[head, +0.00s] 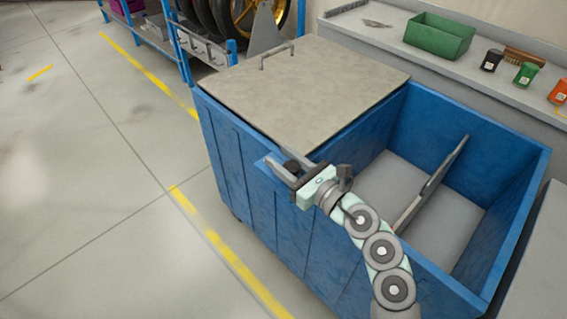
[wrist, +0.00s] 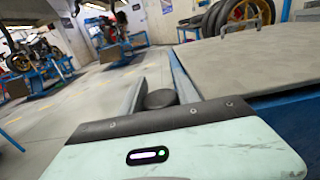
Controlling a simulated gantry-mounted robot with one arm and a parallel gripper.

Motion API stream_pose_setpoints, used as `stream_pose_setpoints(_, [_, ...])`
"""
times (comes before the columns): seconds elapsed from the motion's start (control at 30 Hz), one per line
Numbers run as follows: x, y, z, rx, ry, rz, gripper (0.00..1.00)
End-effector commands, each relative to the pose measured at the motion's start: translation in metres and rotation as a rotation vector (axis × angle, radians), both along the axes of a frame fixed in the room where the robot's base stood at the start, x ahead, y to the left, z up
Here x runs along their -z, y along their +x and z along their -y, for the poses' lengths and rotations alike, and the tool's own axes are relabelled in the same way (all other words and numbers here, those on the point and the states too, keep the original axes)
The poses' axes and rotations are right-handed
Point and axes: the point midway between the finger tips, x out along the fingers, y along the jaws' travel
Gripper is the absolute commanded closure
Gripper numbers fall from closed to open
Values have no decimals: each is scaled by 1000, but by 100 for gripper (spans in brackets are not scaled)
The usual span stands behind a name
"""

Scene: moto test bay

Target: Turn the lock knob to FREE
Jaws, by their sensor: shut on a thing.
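The lock knob (head: 292,166) is a small dark round cap at the left rim of a blue bin (head: 232,160), near the front edge of its lid. My gripper (head: 277,157) reaches over that rim with its two grey fingers on either side of the knob. In the wrist view the knob (wrist: 161,98) sits between the fingers (wrist: 155,70), close to the dark palm bar, and the gripper is shut on it. The fingers hide the knob's sides. No pointer or FREE marking can be read, so the knob's setting cannot be told.
A flat beige lid (head: 305,85) with a bar handle (head: 277,57) covers the bin's far part. The near part is open, with a grey panel (head: 432,185) leaning inside. A bench (head: 380,38) behind holds a green tray (head: 439,36) and small jars. Floor at left is clear.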

Motion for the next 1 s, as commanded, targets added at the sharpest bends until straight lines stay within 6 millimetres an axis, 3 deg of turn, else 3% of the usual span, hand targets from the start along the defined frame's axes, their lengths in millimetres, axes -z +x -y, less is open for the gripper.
stream_pose_setpoints(0.47, [1, 0, 1, -12, -1, 0, 100])
stream_pose_setpoints(0.5, [1, 0, 1, -11, -1, 0, 62])
stream_pose_setpoints(0.77, [0, 0, 0, -12, -1, 1, 41])
stream_pose_setpoints(1.0, [0, -1, 1, -12, -1, 1, 41])
